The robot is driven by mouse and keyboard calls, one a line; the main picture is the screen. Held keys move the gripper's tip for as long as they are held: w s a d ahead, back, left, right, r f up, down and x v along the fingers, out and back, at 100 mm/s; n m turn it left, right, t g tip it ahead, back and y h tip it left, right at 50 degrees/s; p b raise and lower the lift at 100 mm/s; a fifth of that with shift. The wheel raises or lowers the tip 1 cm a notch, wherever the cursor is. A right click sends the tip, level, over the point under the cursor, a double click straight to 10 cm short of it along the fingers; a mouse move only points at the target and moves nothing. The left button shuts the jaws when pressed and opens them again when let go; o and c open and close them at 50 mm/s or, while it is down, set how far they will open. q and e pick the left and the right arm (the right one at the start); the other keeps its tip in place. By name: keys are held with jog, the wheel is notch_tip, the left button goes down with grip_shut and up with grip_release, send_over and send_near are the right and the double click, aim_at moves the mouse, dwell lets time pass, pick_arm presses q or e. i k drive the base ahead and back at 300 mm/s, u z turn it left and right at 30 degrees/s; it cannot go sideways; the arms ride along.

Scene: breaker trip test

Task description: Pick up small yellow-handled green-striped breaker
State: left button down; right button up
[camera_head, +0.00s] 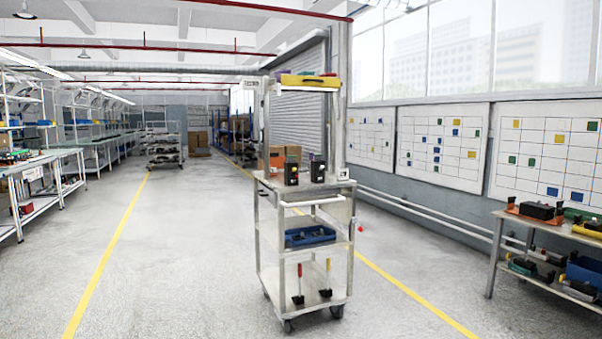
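I cannot pick out for sure a small breaker with a yellow handle and a green stripe. Two black box-shaped devices stand upright on the cart's upper deck: a left one (291,171) with small coloured marks on its front, and a right one (317,169) with a purple part behind it. Their stripes and handles are too small to read. On the right workbench (560,232) lie a black device (537,210) on an orange-red base and a yellow item at the picture's edge. Neither of my grippers is in view.
The grey wheeled cart (305,250) stands mid-floor, with a blue bin (310,237) on its middle shelf and red- and yellow-handled tools on its bottom shelf. A yellow tray (308,81) sits on its top. The floor around it is clear. Benches line the left.

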aim_at(291, 179)
jog(key=z, duration=0.4)
jog(key=i, duration=1.85)
jog(key=u, duration=0.3)
jog(key=i, duration=0.7)
jog(key=u, duration=1.45)
jog(key=i, duration=3.55)
jog(key=z, duration=1.45)
